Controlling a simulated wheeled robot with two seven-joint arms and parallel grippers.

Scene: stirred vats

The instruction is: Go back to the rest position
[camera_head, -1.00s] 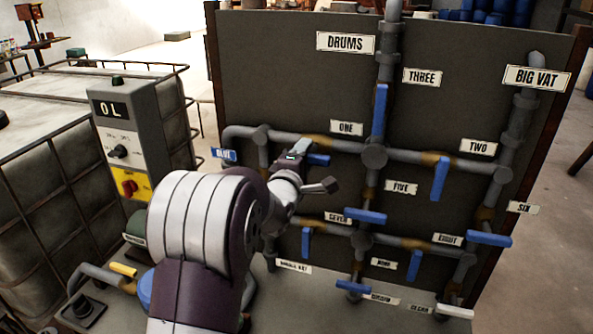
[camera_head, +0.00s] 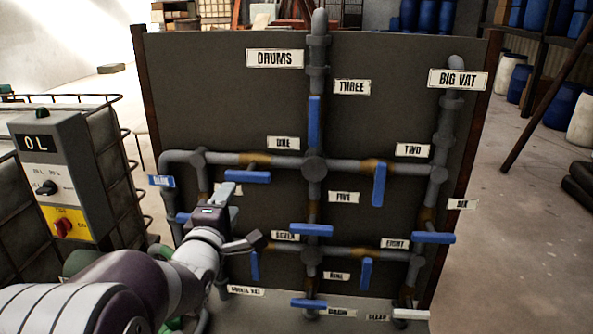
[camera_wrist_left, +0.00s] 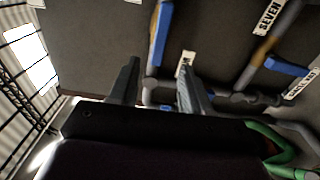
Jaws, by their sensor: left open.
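My left gripper (camera_head: 240,216) is open and empty in the head view. It is in front of the lower left part of a dark pipe board (camera_head: 220,95). Its two fingers also show in the left wrist view (camera_wrist_left: 158,88), spread apart with the board and pipes beyond them. The blue handle under the ONE label (camera_head: 248,176) lies horizontal, just above the gripper and apart from it. My left arm comes in from the lower left. My right gripper is not in view.
Grey pipes with several blue handles cover the board, such as the upright one by THREE (camera_head: 315,122). A grey control box (camera_head: 58,170) reading "0 L" stands at the left beside a caged tank (camera_head: 118,165). Open floor (camera_head: 520,240) lies right of the board.

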